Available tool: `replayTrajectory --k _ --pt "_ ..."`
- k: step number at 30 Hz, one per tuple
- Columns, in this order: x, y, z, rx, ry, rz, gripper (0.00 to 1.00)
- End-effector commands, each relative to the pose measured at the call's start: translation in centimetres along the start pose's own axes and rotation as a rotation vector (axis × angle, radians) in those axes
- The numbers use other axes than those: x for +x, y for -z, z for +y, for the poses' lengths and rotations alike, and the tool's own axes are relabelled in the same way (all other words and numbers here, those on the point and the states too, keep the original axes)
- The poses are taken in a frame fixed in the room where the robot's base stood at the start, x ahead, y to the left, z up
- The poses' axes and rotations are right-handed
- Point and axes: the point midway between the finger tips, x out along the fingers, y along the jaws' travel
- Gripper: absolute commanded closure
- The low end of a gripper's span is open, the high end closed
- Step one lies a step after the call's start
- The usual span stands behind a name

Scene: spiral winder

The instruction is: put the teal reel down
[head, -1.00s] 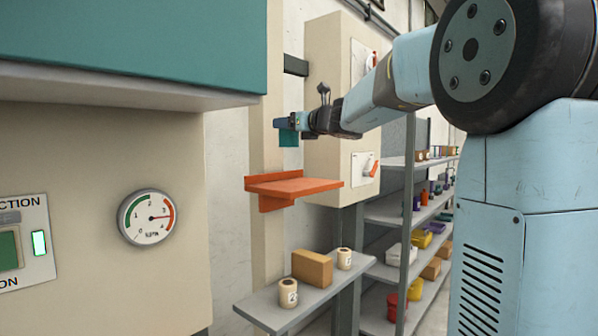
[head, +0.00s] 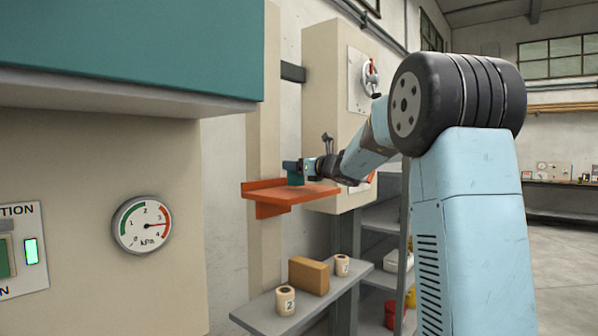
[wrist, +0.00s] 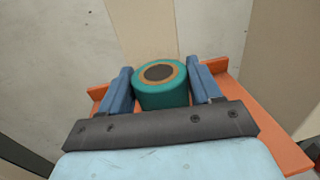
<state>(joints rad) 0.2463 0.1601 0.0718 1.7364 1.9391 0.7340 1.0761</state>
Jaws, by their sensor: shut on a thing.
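The teal reel (wrist: 162,94) is a short cylinder with a tan ring and a dark centre on top. It sits upright between the two blue fingers of my gripper (wrist: 160,90), which is shut on it. In the head view the reel (head: 296,178) shows as a small teal patch under my gripper (head: 299,168), just over the orange shelf (head: 290,195). The shelf also shows beneath the gripper in the wrist view (wrist: 285,148). The reel's underside is hidden, so I cannot tell whether it touches the shelf.
A beige cabinet (head: 325,120) with a red-handled switch stands right behind the orange shelf. Below, a grey shelf (head: 262,312) holds a cardboard box (head: 309,275) and two pale rolls. A panel with a gauge (head: 142,224) fills the left. The rest of the orange shelf looks bare.

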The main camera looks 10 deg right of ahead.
Motion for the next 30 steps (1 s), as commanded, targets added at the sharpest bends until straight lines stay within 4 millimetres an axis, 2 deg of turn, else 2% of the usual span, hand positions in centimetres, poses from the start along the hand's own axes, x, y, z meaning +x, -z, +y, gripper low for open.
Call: replayTrajectory --k 4,15,16,23,30 --pt "0.0 1.3 0.1 0.000 0.000 -0.001 0.69" --pt "0.0 1.6 0.1 -0.002 0.000 -0.001 0.69" --pt "0.0 1.6 0.1 -0.002 0.000 -0.001 0.35" --pt "-0.1 1.6 0.1 -0.002 0.001 -0.001 0.13" --pt "-0.1 1.6 0.1 -0.002 0.001 -0.001 0.11"
